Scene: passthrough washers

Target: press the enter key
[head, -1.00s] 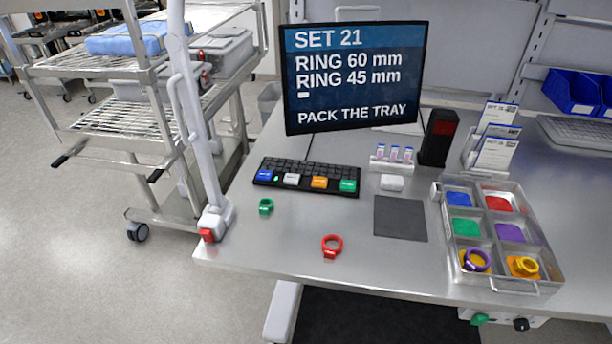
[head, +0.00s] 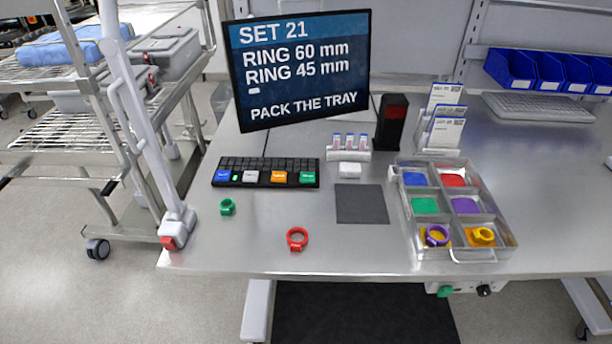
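A black keyboard (head: 266,165) lies on the steel table below the screen. Along its front edge are a blue key (head: 222,176), a white key (head: 250,176), an orange key (head: 279,177) and a green key (head: 307,177). The key labels are too small to read, so I cannot tell which is enter. A small green light shows between the blue and white keys. The screen (head: 300,68) reads SET 21, RING 60 mm, RING 45 mm, PACK THE TRAY. Neither of my grippers is in view.
A green ring (head: 227,207) and a red ring (head: 297,239) lie on the table in front of the keyboard. A dark mat (head: 361,204) and a compartment tray (head: 406,226) holding purple and yellow rings are to the right. A white post (head: 138,130) stands at the left table edge.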

